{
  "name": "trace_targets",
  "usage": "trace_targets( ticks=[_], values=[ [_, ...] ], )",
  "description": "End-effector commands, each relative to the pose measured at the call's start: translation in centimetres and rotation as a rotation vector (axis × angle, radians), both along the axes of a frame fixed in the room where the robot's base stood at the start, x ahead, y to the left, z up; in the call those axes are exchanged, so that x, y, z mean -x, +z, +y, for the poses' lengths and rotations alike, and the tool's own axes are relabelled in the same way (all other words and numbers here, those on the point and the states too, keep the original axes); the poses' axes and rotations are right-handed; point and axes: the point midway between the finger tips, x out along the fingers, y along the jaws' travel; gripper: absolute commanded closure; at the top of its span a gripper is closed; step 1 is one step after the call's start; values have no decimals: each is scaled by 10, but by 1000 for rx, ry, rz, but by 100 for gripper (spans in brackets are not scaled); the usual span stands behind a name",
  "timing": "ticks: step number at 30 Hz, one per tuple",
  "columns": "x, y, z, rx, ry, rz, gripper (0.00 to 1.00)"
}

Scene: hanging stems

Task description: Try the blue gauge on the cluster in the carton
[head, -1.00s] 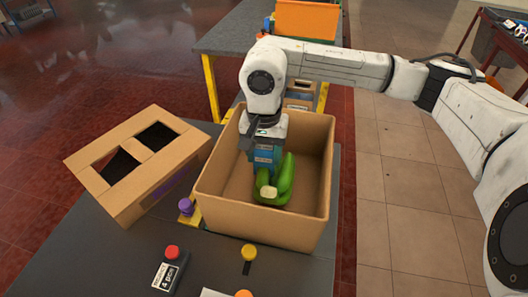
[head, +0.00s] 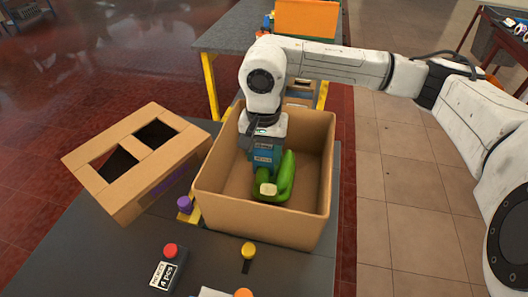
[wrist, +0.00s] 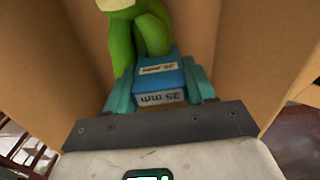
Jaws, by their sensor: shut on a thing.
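A green cluster (head: 284,183) of thick curved fruit with a pale cut end lies in the open cardboard carton (head: 265,220). My gripper (head: 264,150) points down inside the carton. It is shut on the blue gauge (wrist: 160,82), a block with white labels, one reading 35 mm. The gauge also shows in the head view (head: 266,155), right at the cluster's upper left side. In the wrist view the cluster (wrist: 137,30) lies just beyond the gauge's far end and seems to touch it. I cannot tell whether the gauge fits around a fruit; its far end is hidden.
A second carton with two openings (head: 140,160) stands left on the dark table (head: 90,240). A purple knob (head: 185,205), a red-topped block marked 4 pcs (head: 168,268) and a yellow knob (head: 249,251) are nearby. Carton walls surround my gripper closely.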

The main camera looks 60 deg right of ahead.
Motion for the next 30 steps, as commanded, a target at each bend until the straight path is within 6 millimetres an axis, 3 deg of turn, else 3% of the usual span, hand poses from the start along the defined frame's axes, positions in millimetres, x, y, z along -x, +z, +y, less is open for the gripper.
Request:
trace_targets(
  ticks=[8,30],
  values=[
    [0,5,0,1,0,0,73],
    [0,45,0,1,0,0,73]
  ],
)
